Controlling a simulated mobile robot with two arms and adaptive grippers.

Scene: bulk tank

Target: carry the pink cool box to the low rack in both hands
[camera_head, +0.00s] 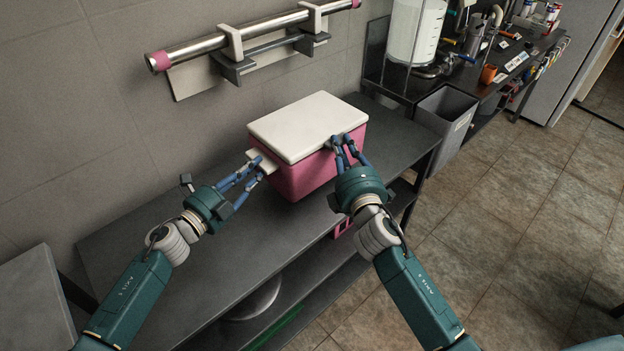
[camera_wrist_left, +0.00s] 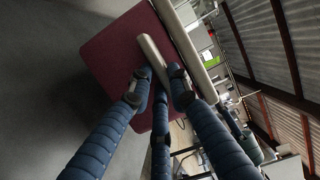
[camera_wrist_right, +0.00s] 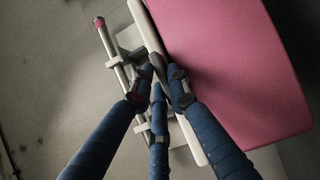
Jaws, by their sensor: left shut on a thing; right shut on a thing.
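The pink cool box (camera_head: 305,180) with a white lid (camera_head: 308,126) is over the far part of the dark low rack (camera_head: 190,265), level and seemingly on its top. I cannot see its underside clearly. My left gripper (camera_head: 257,166) is shut on the white handle at the box's left end; this handle (camera_wrist_left: 152,58) also shows in the left wrist view.
A wall rail (camera_head: 240,40) with brackets runs behind the rack. A grey bin (camera_head: 445,115) stands past the rack's far end, beside a cluttered dark counter (camera_head: 480,80). The rack top is bare on the near left. Tiled floor (camera_head: 500,240) is open to the right.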

